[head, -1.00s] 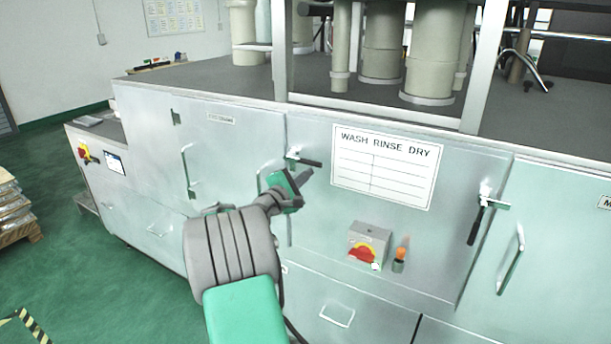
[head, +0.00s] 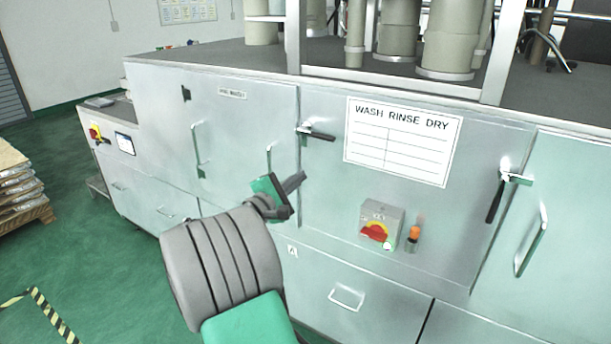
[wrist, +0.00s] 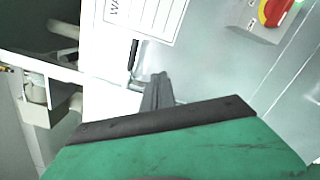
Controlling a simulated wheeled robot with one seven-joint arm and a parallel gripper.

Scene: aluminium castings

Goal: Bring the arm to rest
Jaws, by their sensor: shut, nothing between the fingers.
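My gripper (head: 298,182) is raised in front of the grey machine cabinet (head: 240,130), left of and below the black door latch handle (head: 318,134). Its dark fingers are together with nothing between them. In the wrist view the closed fingers (wrist: 157,85) point towards the cabinet front, with a latch handle (wrist: 132,56) just beyond them. I cannot tell the exact gap between the fingers and the cabinet. My arm reaches up from the bottom of the head view, bent at the wrist.
The WASH RINSE DRY sign (head: 402,140) and a red-and-yellow rotary switch box (head: 381,224) are on the cabinet front. Another latch (head: 497,200) and a door handle (head: 531,240) stick out at right. Stacked sacks on a pallet (head: 22,190) stand at left. Green floor (head: 100,275) is clear at lower left.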

